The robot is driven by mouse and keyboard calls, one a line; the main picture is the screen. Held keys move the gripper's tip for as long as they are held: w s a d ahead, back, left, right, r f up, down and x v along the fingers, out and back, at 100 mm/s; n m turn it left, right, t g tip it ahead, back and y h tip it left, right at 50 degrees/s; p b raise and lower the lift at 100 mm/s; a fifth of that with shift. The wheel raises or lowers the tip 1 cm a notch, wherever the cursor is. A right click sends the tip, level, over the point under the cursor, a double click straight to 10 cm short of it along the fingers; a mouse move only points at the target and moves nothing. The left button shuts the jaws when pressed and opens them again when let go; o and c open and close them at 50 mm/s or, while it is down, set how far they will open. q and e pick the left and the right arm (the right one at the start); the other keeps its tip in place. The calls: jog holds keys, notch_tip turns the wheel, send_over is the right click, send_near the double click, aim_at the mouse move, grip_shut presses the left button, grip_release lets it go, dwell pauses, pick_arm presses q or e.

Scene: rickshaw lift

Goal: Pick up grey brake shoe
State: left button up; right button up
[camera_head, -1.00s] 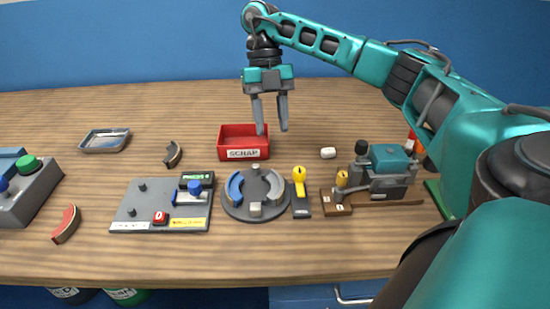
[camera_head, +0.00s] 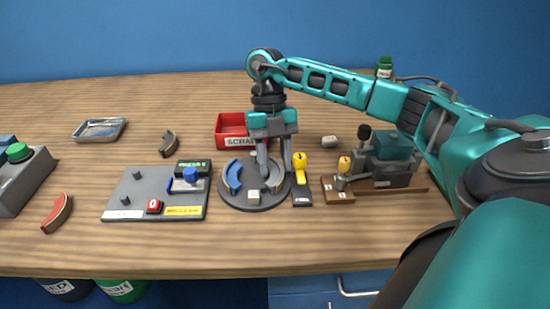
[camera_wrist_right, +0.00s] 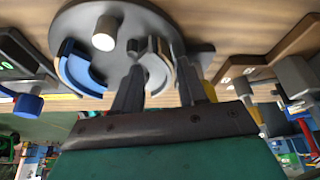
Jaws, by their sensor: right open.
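The grey brake shoe (camera_head: 277,181), a curved piece, is on the right side of the round dark plate (camera_head: 239,203). A blue brake shoe (camera_head: 232,177) is on the plate's left side. My right gripper (camera_head: 276,168) points down over the plate, open, its fingers near the grey shoe and partly covering it. In the right wrist view the grey shoe (camera_wrist_right: 157,73) shows between the open fingers; whether they touch it I cannot tell. The blue shoe (camera_wrist_right: 78,68) is left of them there. A darker curved shoe (camera_head: 168,144) lies apart on the table. My left gripper is not in view.
A red scrap box (camera_head: 229,127) stands just behind the plate. A yellow-handled tool (camera_head: 301,166) is close on the right, beside a grey-green machine (camera_head: 388,160). A grey control board (camera_head: 130,193) lies left. A red-lined shoe (camera_head: 57,212) and metal tray (camera_head: 99,130) are farther left.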

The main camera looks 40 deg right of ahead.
aim_at(275, 165)
jog(key=shift+c, duration=0.2)
grip_shut()
pick_arm(q)
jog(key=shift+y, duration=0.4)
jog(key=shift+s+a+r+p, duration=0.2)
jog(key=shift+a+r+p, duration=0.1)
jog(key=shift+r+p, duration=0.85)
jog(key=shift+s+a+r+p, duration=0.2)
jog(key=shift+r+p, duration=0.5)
jog(key=shift+p, duration=0.8)
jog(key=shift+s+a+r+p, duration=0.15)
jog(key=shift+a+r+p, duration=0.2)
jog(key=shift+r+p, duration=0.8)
pick_arm(e)
notch_tip(275, 165, up, 20)
